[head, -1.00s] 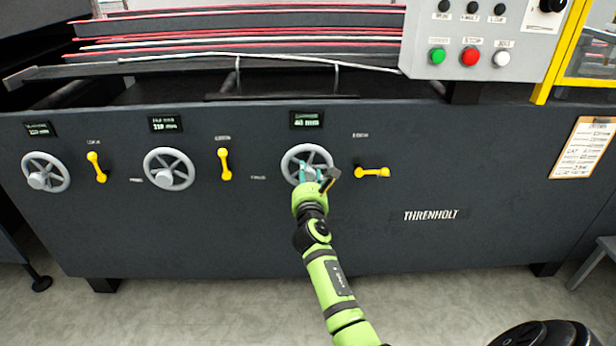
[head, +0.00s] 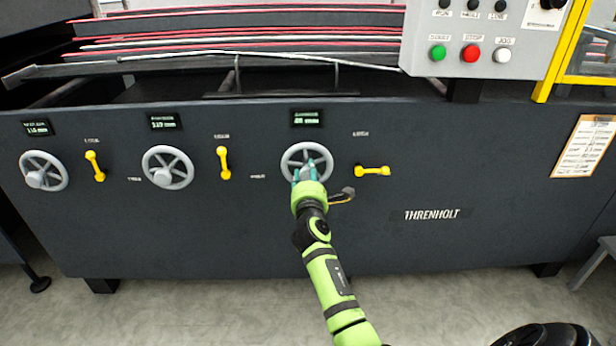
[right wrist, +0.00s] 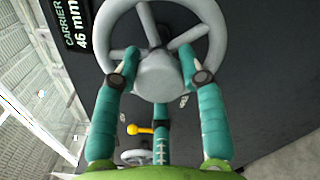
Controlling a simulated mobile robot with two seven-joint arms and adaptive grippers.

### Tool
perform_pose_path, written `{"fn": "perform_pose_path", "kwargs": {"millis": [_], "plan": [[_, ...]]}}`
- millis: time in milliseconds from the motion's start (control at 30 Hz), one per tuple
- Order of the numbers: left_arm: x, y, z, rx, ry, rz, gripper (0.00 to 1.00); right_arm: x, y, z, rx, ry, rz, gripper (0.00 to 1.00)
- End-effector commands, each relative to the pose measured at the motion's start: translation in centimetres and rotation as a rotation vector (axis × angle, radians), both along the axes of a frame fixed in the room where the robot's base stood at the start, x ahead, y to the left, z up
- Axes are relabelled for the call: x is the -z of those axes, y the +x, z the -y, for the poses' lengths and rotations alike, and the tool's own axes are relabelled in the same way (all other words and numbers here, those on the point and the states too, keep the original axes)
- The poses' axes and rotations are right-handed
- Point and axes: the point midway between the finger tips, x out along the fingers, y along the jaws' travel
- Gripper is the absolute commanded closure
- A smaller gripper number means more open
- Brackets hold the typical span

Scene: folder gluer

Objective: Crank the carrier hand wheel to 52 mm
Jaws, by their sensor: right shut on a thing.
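The carrier hand wheel (head: 290,152) is the grey spoked wheel on the right of three on the dark machine front. My right gripper (head: 306,170) is at the wheel's middle. In the right wrist view the wheel (right wrist: 221,40) is close up, and the teal fingers (right wrist: 163,78) are shut on its central hub, one on each side. The carrier display (right wrist: 72,30) reads 46 mm there; it sits above the wheel in the head view (head: 307,119). My left gripper is not in view.
A yellow lever (head: 372,171) lies horizontal right of the carrier wheel. Another yellow lever (head: 223,163) stands upright to its left. Two more hand wheels (head: 168,167) are further left. A button panel (head: 475,40) is at upper right.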

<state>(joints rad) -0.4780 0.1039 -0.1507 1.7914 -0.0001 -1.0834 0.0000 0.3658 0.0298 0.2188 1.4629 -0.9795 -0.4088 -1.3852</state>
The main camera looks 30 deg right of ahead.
Motion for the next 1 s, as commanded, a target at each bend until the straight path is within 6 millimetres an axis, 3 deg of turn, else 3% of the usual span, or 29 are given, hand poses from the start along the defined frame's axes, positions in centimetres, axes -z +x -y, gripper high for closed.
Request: {"fn": "perform_pose_path", "kwargs": {"millis": [33,600,1000], "plan": [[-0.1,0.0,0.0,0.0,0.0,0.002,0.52,0.7,0.0,-0.3,-0.003,0.047,0.014,1.0],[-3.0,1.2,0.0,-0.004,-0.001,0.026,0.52,0.5,0.1,-0.5,-0.005,0.489,0.286,1.0],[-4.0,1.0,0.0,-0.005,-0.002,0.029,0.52,0.4,0.1,-0.6,-0.006,0.661,0.391,1.0]]}}
